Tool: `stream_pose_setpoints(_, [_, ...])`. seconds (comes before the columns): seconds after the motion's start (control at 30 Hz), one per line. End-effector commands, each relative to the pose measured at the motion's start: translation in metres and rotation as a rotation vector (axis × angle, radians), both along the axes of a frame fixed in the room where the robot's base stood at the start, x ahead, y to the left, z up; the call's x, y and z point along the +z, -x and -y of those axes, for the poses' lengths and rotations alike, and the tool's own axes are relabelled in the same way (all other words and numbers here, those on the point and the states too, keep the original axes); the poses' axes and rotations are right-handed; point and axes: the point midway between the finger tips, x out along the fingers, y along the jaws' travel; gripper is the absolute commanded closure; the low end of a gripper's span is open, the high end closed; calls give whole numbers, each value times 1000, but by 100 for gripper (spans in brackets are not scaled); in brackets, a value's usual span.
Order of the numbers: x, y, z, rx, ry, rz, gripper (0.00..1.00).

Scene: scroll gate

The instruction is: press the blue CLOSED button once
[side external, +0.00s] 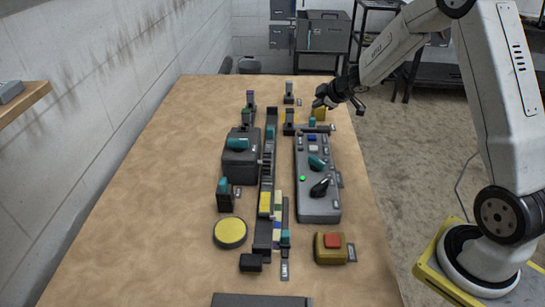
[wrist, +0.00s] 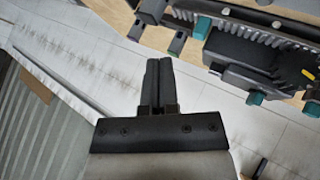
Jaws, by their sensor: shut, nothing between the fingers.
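A blue button (side external: 312,138) sits near the far end of the long grey control box (side external: 325,205) on the right half of the table. Its label is too small to read. My gripper (side external: 324,101) is beyond that end of the box, near the table's far right edge and apart from the blue button. In the wrist view my gripper's two dark fingers (wrist: 158,68) are together with nothing between them. The blue button cannot be made out in the wrist view.
The control box also carries a teal knob (side external: 317,163), a black lever (side external: 320,188) and a green light (side external: 303,178). A red button on a yellow box (side external: 330,254) and a yellow disc (side external: 230,233) stand nearer. A dark rail (side external: 266,185) runs left of the control box.

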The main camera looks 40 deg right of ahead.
Motion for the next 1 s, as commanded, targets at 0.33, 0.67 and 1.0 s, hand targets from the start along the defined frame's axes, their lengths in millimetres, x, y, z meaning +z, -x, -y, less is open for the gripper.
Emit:
stream_pose_setpoints(0.33, [-4, 0, 0, -1, -1, -1, 100])
stream_pose_setpoints(0.67, [-25, 0, -1, -2, -2, -3, 100])
stream_pose_setpoints(1.0, [-59, 0, 0, -2, -2, -3, 100])
